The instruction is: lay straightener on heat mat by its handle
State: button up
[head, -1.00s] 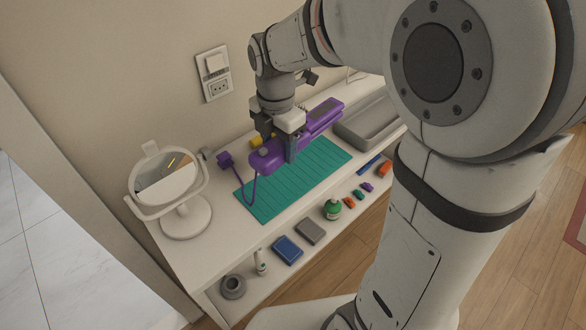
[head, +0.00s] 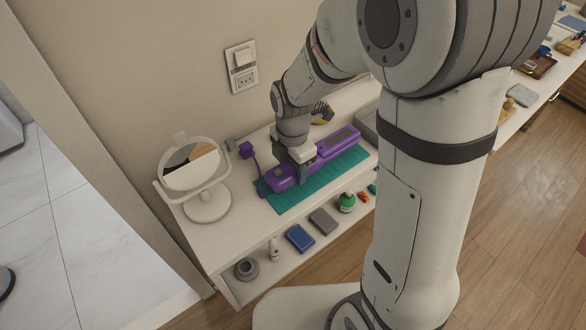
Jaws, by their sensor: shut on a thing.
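A purple straightener (head: 338,141) lies lengthwise along the teal heat mat (head: 315,186), at or very near its surface. I cannot tell whether it touches the mat. My gripper (head: 302,172) points down and is shut on the straightener's handle (head: 281,179), near its left end. My gripper and wrist hide part of the handle.
A round white mirror (head: 207,197) stands left of the mat. A grey tray (head: 366,126) sits to the right, partly behind my arm. A wall socket (head: 242,68) is above. The lower shelf holds a blue box (head: 300,238), a grey box (head: 323,221) and a green bottle (head: 346,202).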

jog(key=shift+f, duration=1)
jog(key=shift+f, duration=0.15)
jog(key=o, duration=1.3)
jog(key=shift+c, duration=0.2)
